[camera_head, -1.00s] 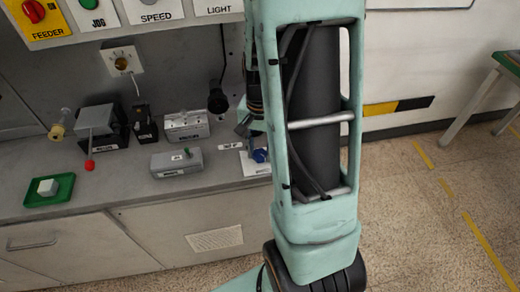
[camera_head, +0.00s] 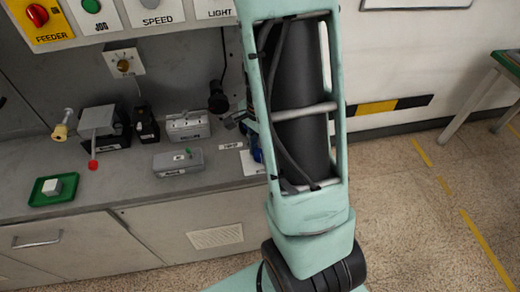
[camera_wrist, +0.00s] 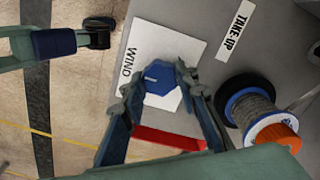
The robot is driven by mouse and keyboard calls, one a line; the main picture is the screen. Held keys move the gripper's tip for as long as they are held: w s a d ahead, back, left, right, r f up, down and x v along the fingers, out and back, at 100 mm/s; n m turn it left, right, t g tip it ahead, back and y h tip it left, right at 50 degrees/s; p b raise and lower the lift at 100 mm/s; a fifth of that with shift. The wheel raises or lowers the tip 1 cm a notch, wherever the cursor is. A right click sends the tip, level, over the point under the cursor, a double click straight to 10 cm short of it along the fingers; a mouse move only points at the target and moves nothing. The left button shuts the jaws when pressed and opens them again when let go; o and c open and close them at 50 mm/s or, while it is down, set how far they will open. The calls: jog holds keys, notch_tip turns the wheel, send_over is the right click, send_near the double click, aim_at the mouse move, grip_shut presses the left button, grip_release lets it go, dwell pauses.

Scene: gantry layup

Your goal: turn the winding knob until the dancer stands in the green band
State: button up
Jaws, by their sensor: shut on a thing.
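The blue winding knob (camera_wrist: 163,78) sits on a white plate marked WIND (camera_wrist: 192,40) in the wrist view. My gripper (camera_wrist: 157,76) has its two fingers on either side of the knob and is shut on it. In the head view my arm covers most of this spot. A little of the blue knob (camera_head: 256,154) and part of the white plate (camera_head: 250,166) show beside the arm. I cannot make out the dancer or a green band in either view.
A spool with dark line (camera_wrist: 253,112) and an orange end stands by the TAKE UP label (camera_wrist: 235,30). A red bar (camera_wrist: 168,139) lies below the plate. On the bench are a grey box (camera_head: 178,162), a red-tipped lever (camera_head: 93,164) and a green tray (camera_head: 42,199).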

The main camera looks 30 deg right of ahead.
jog(key=o, duration=1.1)
jog(key=shift+o, duration=0.2)
notch_tip(320, 180, up, 12)
dwell(0.3)
